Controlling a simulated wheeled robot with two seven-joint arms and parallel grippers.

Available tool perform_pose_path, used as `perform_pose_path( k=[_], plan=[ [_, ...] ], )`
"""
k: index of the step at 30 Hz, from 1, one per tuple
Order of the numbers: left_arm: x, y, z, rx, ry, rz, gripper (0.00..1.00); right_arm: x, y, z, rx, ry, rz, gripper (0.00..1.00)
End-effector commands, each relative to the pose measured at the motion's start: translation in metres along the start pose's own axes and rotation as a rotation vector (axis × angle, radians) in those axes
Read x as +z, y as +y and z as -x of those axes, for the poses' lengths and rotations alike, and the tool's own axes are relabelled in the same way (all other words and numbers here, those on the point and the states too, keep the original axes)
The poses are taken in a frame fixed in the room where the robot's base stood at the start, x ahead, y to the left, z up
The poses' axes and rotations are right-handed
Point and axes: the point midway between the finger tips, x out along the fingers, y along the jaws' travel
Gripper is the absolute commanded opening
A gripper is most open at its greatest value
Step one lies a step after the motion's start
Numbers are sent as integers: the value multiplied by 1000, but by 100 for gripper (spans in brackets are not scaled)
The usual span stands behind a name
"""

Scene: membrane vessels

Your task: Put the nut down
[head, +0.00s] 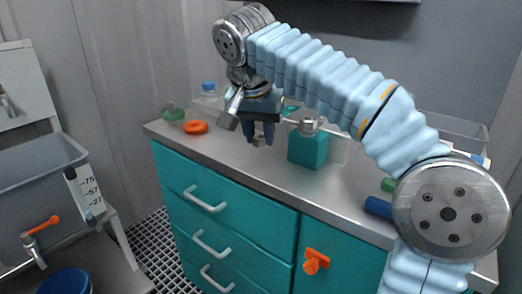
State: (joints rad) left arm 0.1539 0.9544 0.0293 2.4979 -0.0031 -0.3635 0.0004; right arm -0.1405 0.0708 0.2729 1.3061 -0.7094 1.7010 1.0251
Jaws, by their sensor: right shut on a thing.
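My right gripper (260,137) reaches over the counter from the right and points down. Its dark fingers are shut on a small metallic nut (259,142), which shows between the fingertips. The nut is over the grey countertop (229,143); I cannot tell whether it touches the surface. The fingers and wrist hide part of it. My left gripper is out of view.
A teal block (308,149) with a metal piece on top stands right of the gripper. An orange ring (195,127), a green valve-like part (173,114) and a blue-capped bottle (209,91) are to the left. A blue cylinder (378,207) lies near the front edge.

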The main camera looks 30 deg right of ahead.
Motion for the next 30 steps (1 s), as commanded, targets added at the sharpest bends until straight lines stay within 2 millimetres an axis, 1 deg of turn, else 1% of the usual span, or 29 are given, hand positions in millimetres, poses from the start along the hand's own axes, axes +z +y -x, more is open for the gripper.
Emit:
perform_pose_path(
  k=[1,3,6,14,18,19,21,23,24,30],
  plan=[
    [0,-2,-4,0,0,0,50,-1,3,-10,3,-1,-3,0],
    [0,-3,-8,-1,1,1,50,5,3,-22,3,-1,-1,0],
    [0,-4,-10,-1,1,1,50,9,2,-32,2,0,-2,0],
    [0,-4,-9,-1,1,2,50,10,2,-34,1,0,-2,0],
    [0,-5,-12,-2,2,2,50,12,2,-37,1,0,-2,0],
    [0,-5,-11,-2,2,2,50,11,2,-37,1,0,-2,34],
    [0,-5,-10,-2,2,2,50,11,2,-36,1,0,-2,45],
    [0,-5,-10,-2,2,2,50,11,2,-36,1,0,-2,54],
    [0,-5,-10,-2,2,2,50,11,2,-36,1,0,-2,57],
    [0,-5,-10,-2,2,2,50,11,2,-36,1,0,-2,57]
  ],
)
